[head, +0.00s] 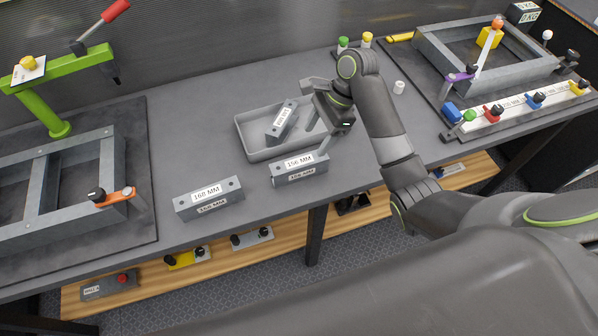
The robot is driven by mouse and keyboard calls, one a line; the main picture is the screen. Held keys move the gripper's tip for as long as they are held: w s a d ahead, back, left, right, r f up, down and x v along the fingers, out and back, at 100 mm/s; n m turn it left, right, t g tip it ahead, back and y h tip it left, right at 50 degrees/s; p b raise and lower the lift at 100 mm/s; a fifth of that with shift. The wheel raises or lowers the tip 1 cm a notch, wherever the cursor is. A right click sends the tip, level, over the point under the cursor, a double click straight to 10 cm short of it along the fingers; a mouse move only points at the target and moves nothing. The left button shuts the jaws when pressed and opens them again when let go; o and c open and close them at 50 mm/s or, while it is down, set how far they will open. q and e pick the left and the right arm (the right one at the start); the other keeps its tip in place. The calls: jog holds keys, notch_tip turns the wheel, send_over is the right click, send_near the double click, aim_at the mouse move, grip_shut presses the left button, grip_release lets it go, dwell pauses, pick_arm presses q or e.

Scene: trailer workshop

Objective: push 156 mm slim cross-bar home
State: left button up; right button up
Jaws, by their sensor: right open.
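A grey bar labelled 156 MM (299,170) lies on the table in front of the grey tray (247,143). A second, smaller-looking grey bar (281,121) lies tilted inside the tray; its label is hard to read. My right gripper (317,117) is open and empty over the tray's right side. One finger reaches down near the right end of the 156 MM bar; I cannot tell whether they touch. A grey frame with a crosspiece (72,178) sits on a dark mat at the left. My left gripper is not in view.
A 168 MM bar (208,199) lies left of the 156 MM bar. A green clamp arm (62,68) stands over the left mat. A second frame (432,48) and a row of coloured knobs (513,109) are at the right. A wooden shelf (222,262) runs below.

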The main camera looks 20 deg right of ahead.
aim_at(300, 161)
jog(key=b+x, duration=0.6)
jog(key=x, duration=0.3)
jog(key=shift+w+b, duration=0.1)
jog(key=shift+b, duration=0.2)
jog(key=x, duration=0.4)
jog(key=shift+w+a, duration=0.1)
jog(key=shift+w, duration=0.1)
jog(key=c, duration=1.1)
